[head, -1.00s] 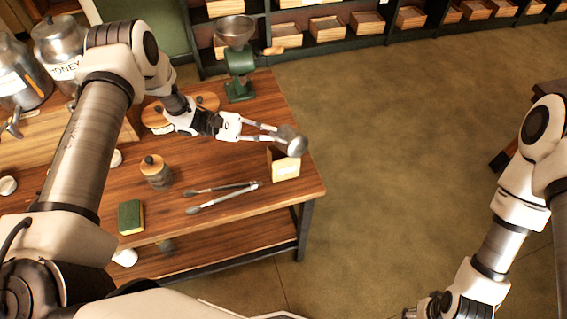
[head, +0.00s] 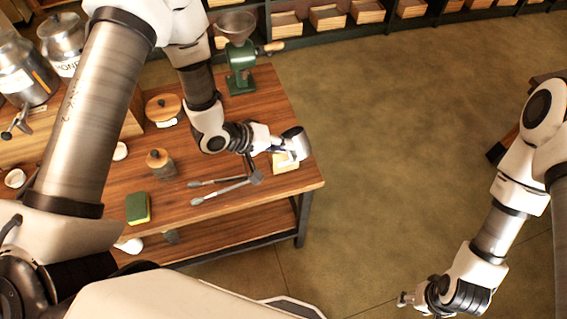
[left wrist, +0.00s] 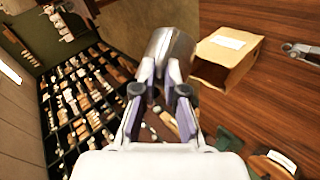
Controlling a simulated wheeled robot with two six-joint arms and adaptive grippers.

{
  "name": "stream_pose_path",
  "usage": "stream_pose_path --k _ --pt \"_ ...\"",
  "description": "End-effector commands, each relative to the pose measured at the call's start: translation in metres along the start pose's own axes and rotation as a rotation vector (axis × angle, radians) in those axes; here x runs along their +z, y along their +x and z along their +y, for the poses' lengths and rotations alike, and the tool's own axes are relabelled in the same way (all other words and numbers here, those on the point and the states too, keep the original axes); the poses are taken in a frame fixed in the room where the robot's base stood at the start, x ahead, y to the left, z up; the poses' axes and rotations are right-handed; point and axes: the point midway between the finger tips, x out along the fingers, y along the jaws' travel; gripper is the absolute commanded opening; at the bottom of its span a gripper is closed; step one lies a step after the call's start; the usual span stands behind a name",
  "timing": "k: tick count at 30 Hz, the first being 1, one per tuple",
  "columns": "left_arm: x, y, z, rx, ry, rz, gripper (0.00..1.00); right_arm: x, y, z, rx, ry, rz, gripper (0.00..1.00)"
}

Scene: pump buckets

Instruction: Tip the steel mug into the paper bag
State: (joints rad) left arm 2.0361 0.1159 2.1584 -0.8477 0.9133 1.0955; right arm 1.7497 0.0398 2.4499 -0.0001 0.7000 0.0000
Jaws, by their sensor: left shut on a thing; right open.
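The steel mug (head: 296,143) is a shiny grey cup, held tilted just above the paper bag (head: 287,164) at the table's right end. My left gripper (head: 279,148) is shut on the mug. In the left wrist view the mug (left wrist: 172,48) sits between the fingertips, and I cannot see what is in it. The tan bag (left wrist: 240,62) with a white label is close beside it, its dark opening facing the mug. Whether mug and bag touch is unclear. In the head view the mug and gripper partly cover the bag. My right gripper (head: 404,300) is open, away over the floor.
Metal tongs (head: 225,187) lie in front of the bag. A lidded jar (head: 160,163) and a green-yellow sponge (head: 138,208) stand further left on the table (head: 255,215). A green grinder (head: 240,68) is behind.

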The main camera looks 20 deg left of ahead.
Motion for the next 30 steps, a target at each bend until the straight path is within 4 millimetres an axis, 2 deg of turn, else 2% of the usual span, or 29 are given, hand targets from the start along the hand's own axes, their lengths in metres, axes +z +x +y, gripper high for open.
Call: stream_pose_path --k 1,3,13,21,25,30 --pt "0.005 0.004 -0.002 -0.009 0.025 0.014 0.0 0.0 0.008 0.0 0.0 0.0 0.0 0.54" --pt "0.008 0.004 0.0 -0.019 0.047 0.033 0.0 0.0 0.01 0.0 0.0 0.0 0.0 0.54" --pt "0.007 0.003 0.003 -0.023 0.059 0.046 0.0 0.0 0.008 0.0 0.0 0.0 0.0 0.54" --pt "0.0 -0.016 0.024 -0.022 0.059 0.046 0.0 0.0 -0.017 0.0 0.0 0.0 0.0 0.54" --pt "-0.002 -0.023 0.032 -0.022 0.058 0.046 0.0 0.0 -0.023 0.0 0.0 0.0 0.0 0.54" --pt "-0.002 -0.023 0.031 -0.023 0.058 0.045 0.0 0.0 -0.021 0.0 0.0 0.0 0.0 0.54"
